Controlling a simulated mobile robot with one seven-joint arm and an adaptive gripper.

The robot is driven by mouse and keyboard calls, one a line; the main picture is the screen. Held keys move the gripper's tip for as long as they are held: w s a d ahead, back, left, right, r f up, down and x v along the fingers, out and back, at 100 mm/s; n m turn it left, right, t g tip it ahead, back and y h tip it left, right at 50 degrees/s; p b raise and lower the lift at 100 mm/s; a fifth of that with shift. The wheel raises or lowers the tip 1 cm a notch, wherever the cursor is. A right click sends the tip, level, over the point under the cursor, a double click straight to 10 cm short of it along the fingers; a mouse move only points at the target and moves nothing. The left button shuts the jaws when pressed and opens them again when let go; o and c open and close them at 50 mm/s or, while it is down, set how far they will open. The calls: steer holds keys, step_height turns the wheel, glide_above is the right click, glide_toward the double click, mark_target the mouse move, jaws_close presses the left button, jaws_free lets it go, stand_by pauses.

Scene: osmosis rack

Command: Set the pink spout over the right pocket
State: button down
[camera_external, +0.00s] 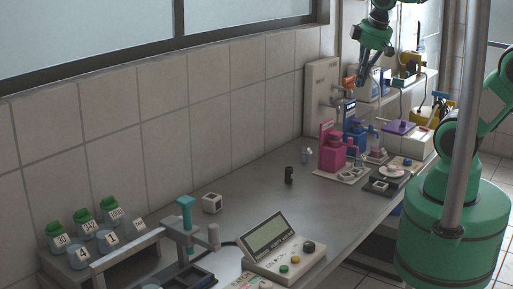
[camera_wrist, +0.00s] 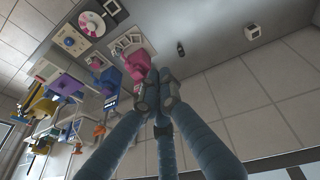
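The pink unit (camera_external: 332,152) stands upright on the bench, far from the camera. Its spout is too small to make out clearly. A light tray with small pockets (camera_external: 352,175) lies at its foot. In the wrist view the pink unit (camera_wrist: 138,66) is partly hidden behind my fingers, and the pocket tray (camera_wrist: 128,43) lies just above it. I cannot tell which pocket the spout is over. My gripper (camera_external: 360,80) hangs above and behind the pink unit, apart from it. In the wrist view its fingertips (camera_wrist: 157,95) sit close together, with nothing visible between them.
A blue unit (camera_external: 355,138) and a purple-topped unit (camera_external: 398,128) stand beyond the pink one. A black plate with a round dish (camera_external: 390,172) lies to the right. A small black bottle (camera_external: 289,174) and a white cube (camera_external: 212,203) stand on open bench.

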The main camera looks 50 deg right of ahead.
steer(key=w+d+f+n+g+h+p, duration=0.2)
steer(key=w+f+n, duration=0.4)
steer(key=f, duration=0.4)
steer(key=w+d+f+n+g+h+p, duration=0.2)
steer(key=w+f+n+g+h+p, duration=0.1)
steer(key=w+f, duration=0.6)
steer(key=shift+w+d+f+n+g+h+p, duration=0.15)
steer(key=shift+w+f+n+g+h+p, duration=0.2)
steer(key=shift+f+n+h+p, duration=1.1)
steer(key=shift+r+n+y+b, duration=0.25)
steer(key=shift+r+n+b, duration=0.15)
steer(key=shift+b, duration=0.35)
steer(key=d+r+x, duration=0.2)
steer(key=x, duration=1)
steer(key=shift+s+d+f+b, duration=0.2)
steer(key=shift+s+d+b, duration=0.1)
steer(key=shift+s+b, duration=0.1)
